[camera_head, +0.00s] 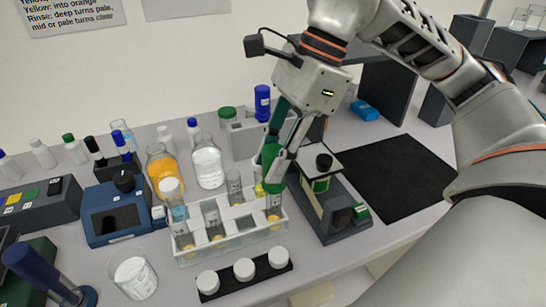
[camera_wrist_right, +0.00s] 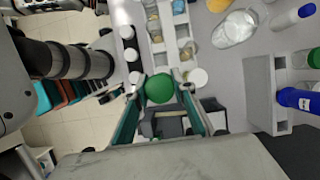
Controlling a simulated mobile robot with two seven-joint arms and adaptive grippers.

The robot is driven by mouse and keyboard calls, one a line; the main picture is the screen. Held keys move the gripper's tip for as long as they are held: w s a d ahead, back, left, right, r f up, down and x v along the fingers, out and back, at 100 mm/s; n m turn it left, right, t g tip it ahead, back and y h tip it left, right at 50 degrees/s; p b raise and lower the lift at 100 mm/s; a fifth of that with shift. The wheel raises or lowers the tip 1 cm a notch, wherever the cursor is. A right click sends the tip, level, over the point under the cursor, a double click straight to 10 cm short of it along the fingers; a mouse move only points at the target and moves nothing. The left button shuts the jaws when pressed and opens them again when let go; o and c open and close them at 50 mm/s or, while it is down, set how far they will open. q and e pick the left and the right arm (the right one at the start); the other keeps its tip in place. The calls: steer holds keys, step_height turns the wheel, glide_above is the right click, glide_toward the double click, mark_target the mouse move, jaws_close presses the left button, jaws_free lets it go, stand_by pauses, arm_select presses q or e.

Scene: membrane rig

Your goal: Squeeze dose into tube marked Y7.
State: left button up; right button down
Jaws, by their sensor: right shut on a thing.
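My right gripper (camera_head: 273,178) is shut on a green rubber bulb (camera_head: 271,155), a dropper by its look. The bulb is also between the fingers in the wrist view (camera_wrist_right: 160,88). It sits above the right end of a clear tube rack (camera_head: 232,246). Directly below is a tube (camera_head: 274,212) with a little yellow liquid at its bottom; whether the dropper tip is inside it is hidden. The tube markings are too small to read, so I cannot tell which is Y7. My left gripper is not in view.
Three white caps lie on a black strip (camera_head: 244,283) before the rack. A dark instrument (camera_head: 330,205) stands close on the right, a blue device (camera_head: 115,212) on the left. Bottles of orange liquid (camera_head: 163,176) and white contents (camera_head: 207,167) stand behind. A black mat (camera_head: 393,175) is clear.

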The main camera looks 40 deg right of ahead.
stand_by(0.6)
step_height(320, 180, up, 2)
steer(key=shift+p, duration=0.75)
step_height(320, 180, up, 3)
steer(key=shift+p, duration=1.1)
step_height(320, 180, up, 5)
steer(key=p, duration=0.4)
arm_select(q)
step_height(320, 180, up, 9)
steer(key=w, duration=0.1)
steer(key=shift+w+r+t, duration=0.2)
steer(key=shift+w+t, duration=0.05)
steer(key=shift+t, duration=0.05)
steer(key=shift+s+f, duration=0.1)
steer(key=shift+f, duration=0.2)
arm_select(e)
steer(key=shift+w, duration=0.1)
